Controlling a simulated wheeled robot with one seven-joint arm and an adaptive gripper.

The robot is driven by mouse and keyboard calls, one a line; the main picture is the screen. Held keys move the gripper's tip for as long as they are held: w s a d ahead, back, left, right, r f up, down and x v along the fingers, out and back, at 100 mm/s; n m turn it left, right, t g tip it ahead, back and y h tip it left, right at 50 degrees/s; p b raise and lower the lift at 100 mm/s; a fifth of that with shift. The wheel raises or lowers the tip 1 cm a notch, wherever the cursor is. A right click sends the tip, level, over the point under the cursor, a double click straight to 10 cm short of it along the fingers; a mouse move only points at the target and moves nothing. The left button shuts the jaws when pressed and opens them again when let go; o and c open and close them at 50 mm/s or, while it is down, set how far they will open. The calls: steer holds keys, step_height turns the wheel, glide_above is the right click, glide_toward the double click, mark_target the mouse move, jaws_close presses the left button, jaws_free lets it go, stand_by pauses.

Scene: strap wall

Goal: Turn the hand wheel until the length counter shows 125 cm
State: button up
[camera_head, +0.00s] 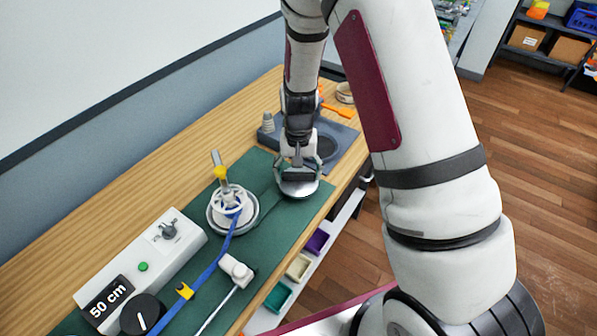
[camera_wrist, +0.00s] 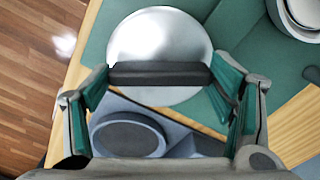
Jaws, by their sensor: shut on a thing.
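The length counter (camera_head: 107,302) on a white box reads 50 cm. A black round knob (camera_head: 142,314) with a white mark sits at the box's near end; I cannot tell whether it is the hand wheel. A white reel (camera_head: 232,203) with blue strap around it and a yellow-collared post stands on the green mat. My gripper (camera_head: 298,166) is to the right of the reel, away from the counter. In the wrist view my gripper (camera_wrist: 160,78) is shut on the dark bar (camera_wrist: 160,73) across a silver round piece (camera_wrist: 160,38). Part of this piece is hidden by the bar.
The blue strap (camera_head: 208,270) runs from the reel past a yellow clip (camera_head: 184,291). A white block (camera_head: 236,270) with a rod lies beside it. A grey tray (camera_head: 340,143) is behind my gripper. Small coloured bins (camera_head: 298,266) are below the front edge.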

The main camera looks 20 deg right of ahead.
mark_target(299, 173)
steer(key=m, duration=0.5)
steer(key=shift+m, duration=2.5)
steer(key=o, duration=1.1)
steer(key=shift+o, duration=0.2)
step_height(299, 173, up, 12)
